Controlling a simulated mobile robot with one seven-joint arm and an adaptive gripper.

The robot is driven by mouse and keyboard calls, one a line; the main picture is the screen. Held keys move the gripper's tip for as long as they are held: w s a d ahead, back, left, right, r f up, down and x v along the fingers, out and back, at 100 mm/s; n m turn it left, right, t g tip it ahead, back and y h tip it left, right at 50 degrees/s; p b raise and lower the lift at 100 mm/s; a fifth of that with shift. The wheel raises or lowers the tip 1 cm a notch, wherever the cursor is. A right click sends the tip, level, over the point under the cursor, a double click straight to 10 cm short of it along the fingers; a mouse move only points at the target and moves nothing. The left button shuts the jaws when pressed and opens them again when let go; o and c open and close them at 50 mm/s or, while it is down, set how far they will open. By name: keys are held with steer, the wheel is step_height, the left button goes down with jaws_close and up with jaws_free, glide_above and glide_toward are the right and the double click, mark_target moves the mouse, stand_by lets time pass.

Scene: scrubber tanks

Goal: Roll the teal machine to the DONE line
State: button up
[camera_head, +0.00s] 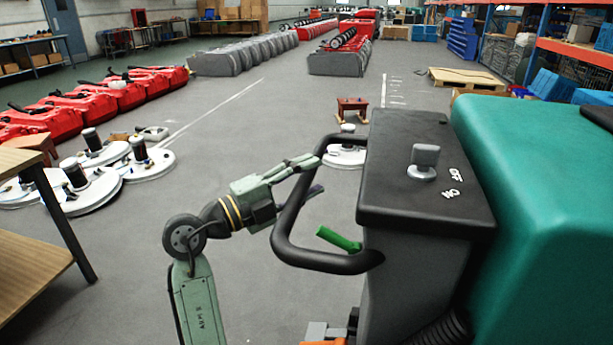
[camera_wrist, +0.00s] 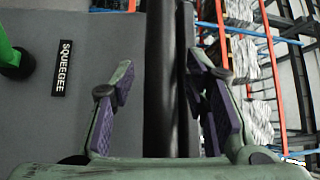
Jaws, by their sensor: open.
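The teal machine (camera_head: 545,200) fills the right of the head view, with a dark grey control housing (camera_head: 400,185) at its near end. A black loop handle (camera_head: 283,228) sticks out from the housing to the left. My gripper (camera_head: 314,175) is open at the handle's left side. In the wrist view the black handle bar (camera_wrist: 160,60) runs between the two purple-padded fingers of my gripper (camera_wrist: 158,85), with gaps visible. I cannot make out any DONE marking.
White floor lines run at left (camera_head: 212,110) and further back (camera_head: 385,90). Red machines (camera_head: 85,105) and white round-based units (camera_head: 95,185) stand left. A wooden table (camera_head: 35,270) is near left. A small brown stool (camera_head: 352,108) stands ahead. The middle floor is mostly clear.

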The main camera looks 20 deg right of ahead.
steer(key=shift+c, duration=0.4)
jaws_close()
stand_by(0.6)
